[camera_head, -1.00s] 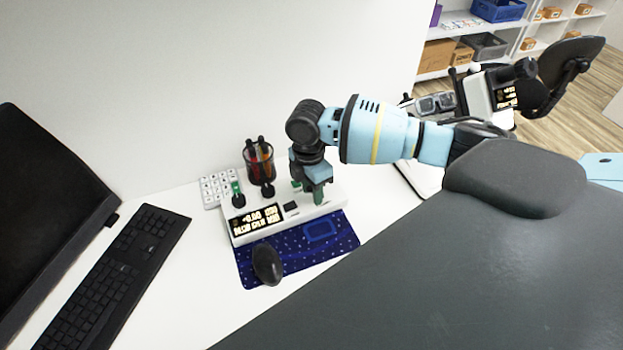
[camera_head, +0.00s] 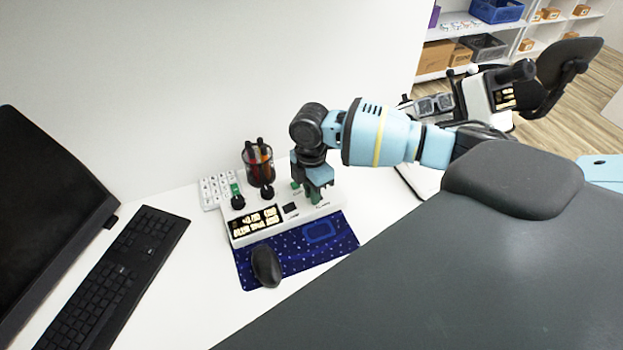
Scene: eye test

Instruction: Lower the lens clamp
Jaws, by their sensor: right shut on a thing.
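A white desktop instrument (camera_head: 285,226) with a lit black display (camera_head: 256,222) stands on the desk. My right gripper (camera_head: 319,193) is over its right end, pointing down, and is shut on a small part there. That part is mostly hidden by the fingers, so I cannot make out the lens clamp clearly or tell its height. Green shows at the fingers and just left of them. My left gripper is not in view.
A pen cup (camera_head: 258,166) and a white keypad (camera_head: 216,188) stand behind the instrument. A black mouse (camera_head: 266,265) lies on a blue mat (camera_head: 290,262) in front. A keyboard (camera_head: 110,275) and a dark monitor (camera_head: 50,215) are at left. Bare desk lies between keyboard and mat.

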